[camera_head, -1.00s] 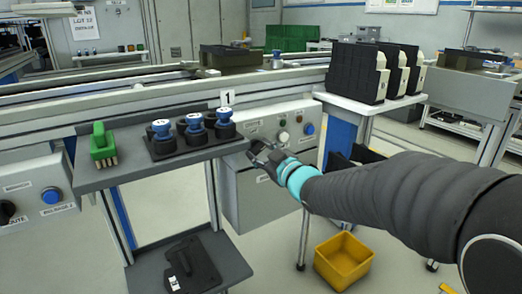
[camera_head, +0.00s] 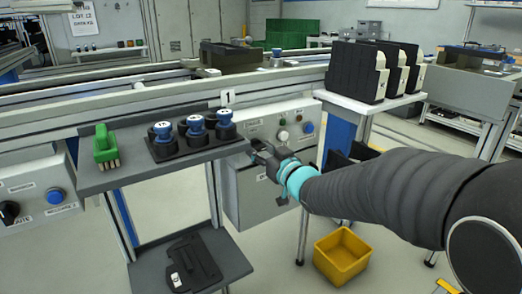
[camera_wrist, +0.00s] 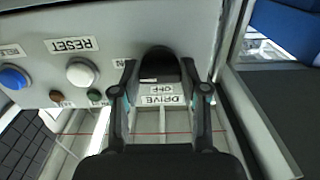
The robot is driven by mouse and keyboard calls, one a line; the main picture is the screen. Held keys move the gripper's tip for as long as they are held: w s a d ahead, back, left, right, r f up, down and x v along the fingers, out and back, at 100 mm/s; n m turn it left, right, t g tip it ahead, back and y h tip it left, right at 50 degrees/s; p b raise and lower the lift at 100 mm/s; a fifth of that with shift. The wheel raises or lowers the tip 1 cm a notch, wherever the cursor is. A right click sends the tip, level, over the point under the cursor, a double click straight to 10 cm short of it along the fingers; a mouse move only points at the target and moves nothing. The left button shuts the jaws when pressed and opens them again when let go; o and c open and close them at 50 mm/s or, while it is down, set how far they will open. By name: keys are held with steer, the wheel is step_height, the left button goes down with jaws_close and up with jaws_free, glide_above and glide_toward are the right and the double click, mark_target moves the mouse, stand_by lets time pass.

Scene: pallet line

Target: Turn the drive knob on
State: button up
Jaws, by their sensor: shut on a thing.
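The drive knob (camera_wrist: 160,66) is a dark, rounded knob on the grey control box (camera_head: 240,195), in the upper middle of the wrist view. A label reading DRIVE OFF (camera_wrist: 162,95) appears upside down beside it, and part of an ON label shows to its left. My gripper (camera_wrist: 160,74) has one finger on each side of the knob and is shut on it. In the head view my gripper (camera_head: 259,147) is at the box's front and hides the knob. I cannot tell which way the knob points.
A white RESET button (camera_wrist: 82,74), a blue button (camera_wrist: 13,77) and small red and green lamps sit beside the knob. A shelf (camera_head: 140,172) with a green brush and blue-topped parts stands to the left. A yellow bin (camera_head: 342,260) is on the floor.

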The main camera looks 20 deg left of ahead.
steer(key=o, duration=1.1)
steer(key=shift+o, duration=0.2)
steer(key=v, duration=1.2)
